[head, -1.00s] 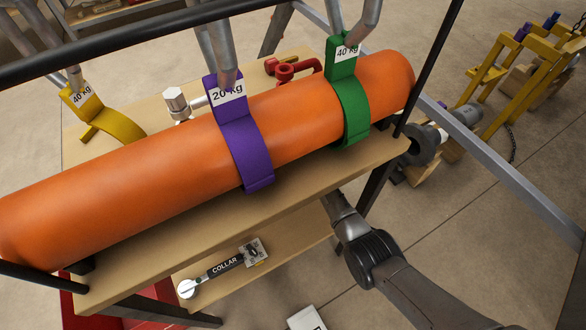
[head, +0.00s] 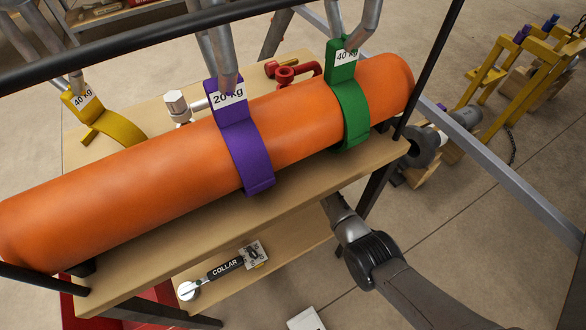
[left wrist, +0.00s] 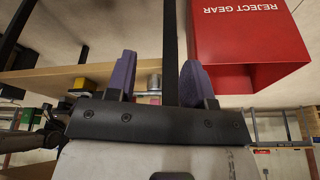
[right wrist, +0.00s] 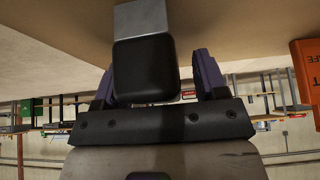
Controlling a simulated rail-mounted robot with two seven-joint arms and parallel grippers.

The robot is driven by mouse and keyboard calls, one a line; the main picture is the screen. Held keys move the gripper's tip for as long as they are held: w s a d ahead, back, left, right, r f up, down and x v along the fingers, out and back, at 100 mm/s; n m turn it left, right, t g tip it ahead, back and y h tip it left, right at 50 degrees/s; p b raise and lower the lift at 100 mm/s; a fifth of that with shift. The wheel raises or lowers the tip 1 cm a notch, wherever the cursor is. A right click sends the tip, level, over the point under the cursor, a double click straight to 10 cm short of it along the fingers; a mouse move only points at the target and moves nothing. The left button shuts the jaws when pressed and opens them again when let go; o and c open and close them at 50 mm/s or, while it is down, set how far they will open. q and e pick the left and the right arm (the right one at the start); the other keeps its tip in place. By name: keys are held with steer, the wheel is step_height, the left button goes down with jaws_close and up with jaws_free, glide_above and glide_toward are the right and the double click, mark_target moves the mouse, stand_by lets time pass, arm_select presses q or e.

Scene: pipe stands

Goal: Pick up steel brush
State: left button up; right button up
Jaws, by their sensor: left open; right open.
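I cannot make out a steel brush for certain in any view. In the right wrist view, a black rounded block (right wrist: 145,68) with a grey end (right wrist: 141,16) lies between the fingers of my open right gripper (right wrist: 152,78); I cannot tell whether it is part of the brush or whether the fingers touch it. In the head view my right arm reaches in from the lower right, and its gripper is hidden under the upper shelf. My left gripper (left wrist: 157,78) is open and empty in its wrist view and is not in the head view.
A tool labelled COLLAR (head: 225,270) lies on the lower shelf (head: 290,247). A red REJECT GEAR bin (left wrist: 245,45) is near my left gripper. Dark posts flank the stand.

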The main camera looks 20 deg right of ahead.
steer(key=shift+c, duration=0.3)
steer(key=c, duration=1)
steer(key=shift+r, duration=0.15)
